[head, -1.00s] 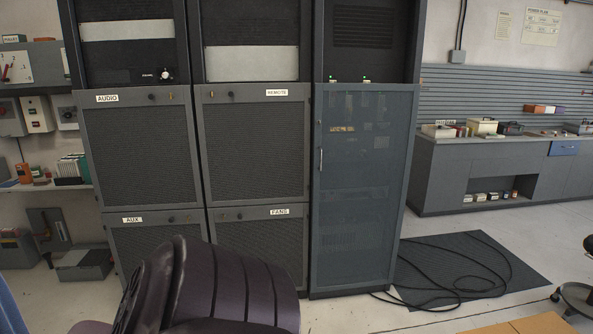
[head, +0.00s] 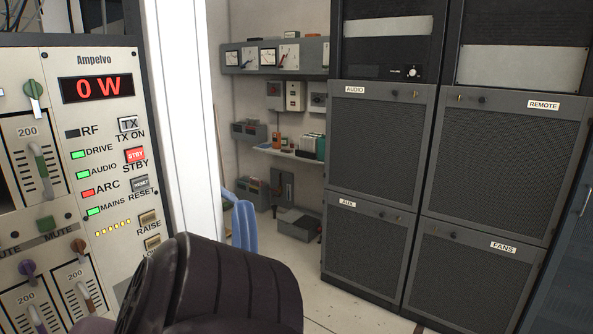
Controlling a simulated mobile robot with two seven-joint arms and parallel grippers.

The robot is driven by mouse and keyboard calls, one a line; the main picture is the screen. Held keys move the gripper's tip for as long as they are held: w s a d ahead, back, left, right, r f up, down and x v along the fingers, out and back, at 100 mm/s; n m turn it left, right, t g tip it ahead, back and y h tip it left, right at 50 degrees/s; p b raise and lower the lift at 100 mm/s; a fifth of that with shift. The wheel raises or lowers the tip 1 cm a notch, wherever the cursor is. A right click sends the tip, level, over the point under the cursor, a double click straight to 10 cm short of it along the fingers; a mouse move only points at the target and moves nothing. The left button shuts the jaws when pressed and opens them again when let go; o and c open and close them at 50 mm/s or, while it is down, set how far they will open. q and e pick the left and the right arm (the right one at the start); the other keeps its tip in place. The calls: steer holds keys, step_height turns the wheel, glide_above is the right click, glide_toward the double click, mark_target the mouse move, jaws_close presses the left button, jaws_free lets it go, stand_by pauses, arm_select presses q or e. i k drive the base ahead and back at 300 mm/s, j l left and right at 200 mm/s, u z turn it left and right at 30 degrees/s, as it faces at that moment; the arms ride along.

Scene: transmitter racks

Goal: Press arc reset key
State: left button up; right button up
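The arc reset key (head: 140,184) is a small grey key on the light front panel of the Ampelvo transmitter (head: 105,130), at the left of the head view. "RESET" is printed beneath it. The red STBY key (head: 135,155) is above it and the RAISE key (head: 149,218) below. The ARC lamp (head: 88,193) is red. The DRIVE, AUDIO and MAINS lamps are green. The red display (head: 97,88) reads 0 W. A dark ribbed part of my own body covers the bottom middle and the panel's lower right corner. Neither gripper is in view.
A white post (head: 180,110) stands just right of the panel. A blue chair-like object (head: 243,222) is behind it. Dark racks (head: 385,150) labelled AUDIO, REMOTE, AUX and FANS fill the right. Pale floor (head: 345,305) shows between.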

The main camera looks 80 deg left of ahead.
mark_target(140, 183)
steer(key=u, duration=4.1)
